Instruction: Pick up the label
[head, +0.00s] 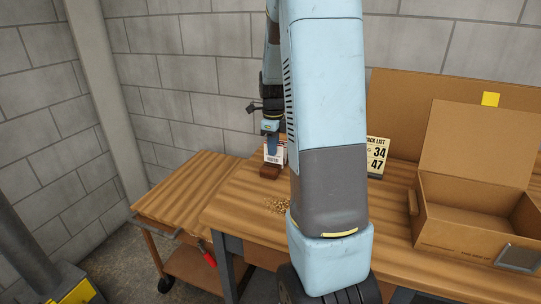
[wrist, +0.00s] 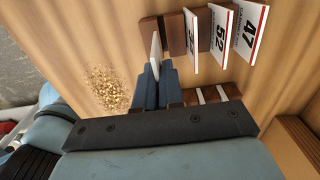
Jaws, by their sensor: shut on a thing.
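My gripper (head: 271,140) is shut on a white label (head: 274,153) at the back of the workbench, beside a dark brown block (head: 270,172). In the wrist view my gripper (wrist: 158,72) has its blue fingers together on the label (wrist: 156,46), which shows nearly edge-on. The label is at the left end of a dark wooden rack (wrist: 148,30). I cannot tell whether it still touches the rack. Standing to its right are a label (wrist: 190,40) with a partly hidden number, a label marked 52 (wrist: 220,40) and one marked 47 (wrist: 249,35).
A second slotted wooden block (wrist: 232,91) lies near the fingers. Wood shavings (head: 277,206) lie on the bench. A pack list card (head: 377,156) reads 34 and 47. An open cardboard box (head: 460,233) stands at right. A lower wooden cart (head: 180,197) adjoins the bench's left.

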